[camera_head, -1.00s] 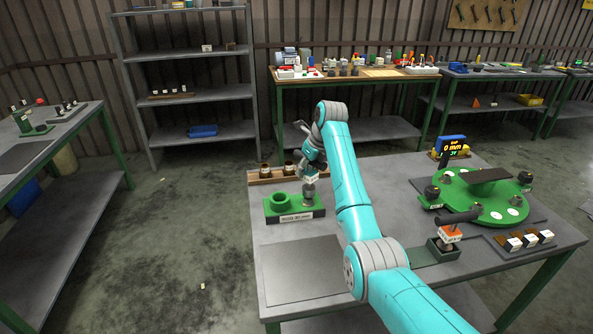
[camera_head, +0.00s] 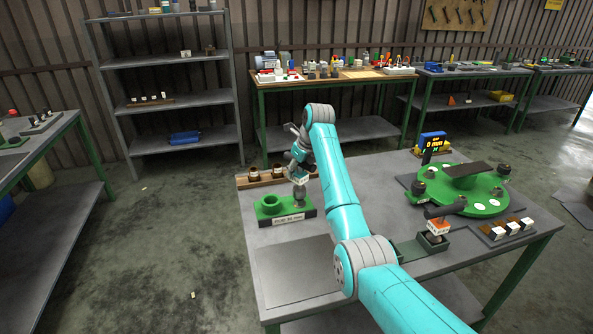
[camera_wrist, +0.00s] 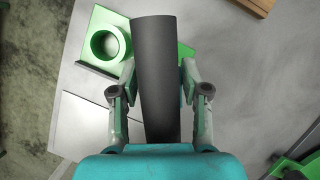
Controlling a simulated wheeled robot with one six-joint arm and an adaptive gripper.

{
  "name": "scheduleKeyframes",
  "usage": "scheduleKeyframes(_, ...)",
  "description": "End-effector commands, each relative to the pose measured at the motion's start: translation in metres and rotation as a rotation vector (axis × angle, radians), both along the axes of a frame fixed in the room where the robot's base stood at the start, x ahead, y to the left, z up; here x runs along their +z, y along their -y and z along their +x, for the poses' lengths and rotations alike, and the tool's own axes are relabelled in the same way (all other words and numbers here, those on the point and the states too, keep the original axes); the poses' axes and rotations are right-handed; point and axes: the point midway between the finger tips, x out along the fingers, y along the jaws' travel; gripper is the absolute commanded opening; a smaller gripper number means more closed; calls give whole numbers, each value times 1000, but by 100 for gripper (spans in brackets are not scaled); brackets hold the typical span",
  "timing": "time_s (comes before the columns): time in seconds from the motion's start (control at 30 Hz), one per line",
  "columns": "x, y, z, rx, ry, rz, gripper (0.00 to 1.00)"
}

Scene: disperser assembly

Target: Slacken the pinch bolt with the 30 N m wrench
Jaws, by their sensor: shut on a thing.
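My gripper (camera_head: 301,172) is over the green block with a ring (camera_head: 272,206) on the near table. In the wrist view its two fingers (camera_wrist: 157,88) are shut on a dark grey cylinder (camera_wrist: 155,60). In the head view a grey cylinder (camera_head: 299,198) stands upright at the block's right end, directly below the gripper. I cannot tell whether the held cylinder is a wrench. A dark bar (camera_head: 446,207) lies over an orange and white tagged piece (camera_head: 437,227) on the right; its tag is too small to read. I cannot make out the pinch bolt.
A wooden rack (camera_head: 254,182) stands behind the green block. The table's front left is clear.

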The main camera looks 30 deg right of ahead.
Motion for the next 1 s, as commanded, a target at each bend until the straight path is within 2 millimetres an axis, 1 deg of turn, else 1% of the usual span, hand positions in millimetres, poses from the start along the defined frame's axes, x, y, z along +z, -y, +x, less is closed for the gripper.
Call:
scheduleKeyframes(0.47,1,0,0,8,2,-2,0)
scheduleKeyframes(1.0,-12,0,0,8,1,-1,0)
